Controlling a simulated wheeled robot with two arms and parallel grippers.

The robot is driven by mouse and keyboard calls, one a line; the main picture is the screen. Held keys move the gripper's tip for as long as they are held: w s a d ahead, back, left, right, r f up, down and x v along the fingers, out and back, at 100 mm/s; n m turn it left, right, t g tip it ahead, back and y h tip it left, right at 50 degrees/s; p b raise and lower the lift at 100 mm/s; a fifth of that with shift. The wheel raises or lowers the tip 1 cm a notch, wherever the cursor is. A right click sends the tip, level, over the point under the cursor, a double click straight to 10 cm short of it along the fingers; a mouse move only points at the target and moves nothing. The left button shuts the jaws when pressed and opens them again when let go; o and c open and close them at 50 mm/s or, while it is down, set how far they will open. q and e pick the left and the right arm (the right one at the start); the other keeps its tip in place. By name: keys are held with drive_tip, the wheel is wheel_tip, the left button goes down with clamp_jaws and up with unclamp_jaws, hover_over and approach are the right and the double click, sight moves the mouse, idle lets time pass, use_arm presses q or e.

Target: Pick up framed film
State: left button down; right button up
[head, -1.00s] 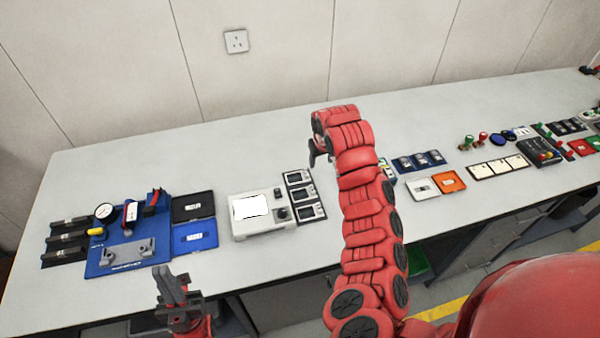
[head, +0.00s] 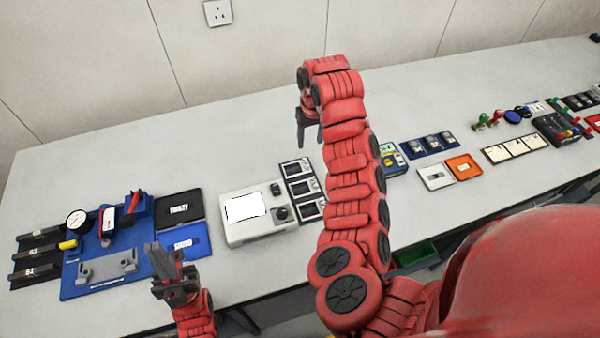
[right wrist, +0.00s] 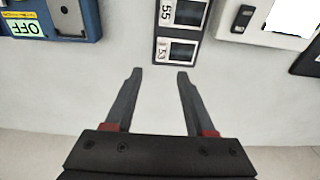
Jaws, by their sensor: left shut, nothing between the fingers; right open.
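Framed films, small dark pictures in black frames, stand in a short column (head: 297,168) on the bench, right of the white light box. In the right wrist view the near end of this column shows a framed film (right wrist: 177,52) marked 53, with one marked 55 (right wrist: 186,12) beyond it. My right gripper (right wrist: 157,72) is open and empty, its fingertips just short of the film marked 53. In the head view my right gripper (head: 308,140) points down over the bench behind the column. My left gripper (head: 155,248) is shut and empty near the front edge.
The white light box (head: 255,213) stands left of the films. A blue fixture board (head: 75,285) and black and blue trays (head: 180,208) lie further left. A white tray (head: 435,176) and an orange tray (head: 463,167) lie right. The back strip of the bench is clear.

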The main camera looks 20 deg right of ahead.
approach(306, 161)
drive_tip(key=shift+s+d+f+b, duration=0.15)
drive_tip(key=shift+d+f+b, duration=0.2)
drive_tip(key=shift+f, duration=0.35)
drive_tip(key=shift+a+f+p, duration=0.15)
drive_tip(key=shift+f+p, duration=0.2)
drive_tip(key=shift+p, duration=0.2)
drive_tip(key=shift+f, duration=0.55)
drive_tip(key=shift+w+a+f+p, duration=0.1)
drive_tip(key=shift+w+f+p, duration=0.15)
drive_tip(key=shift+f+p, duration=0.4)
drive_tip(key=f, duration=0.1)
drive_tip(key=f+p, duration=0.1)
drive_tip(key=shift+w+a+f+p, duration=0.1)
drive_tip(key=shift+w+f+p, duration=0.1)
drive_tip(key=shift+f+p, duration=0.15)
drive_tip(key=shift+f, duration=0.65)
drive_tip(key=shift+w, duration=0.1)
drive_tip(key=shift+c, duration=0.2)
clamp_jaws()
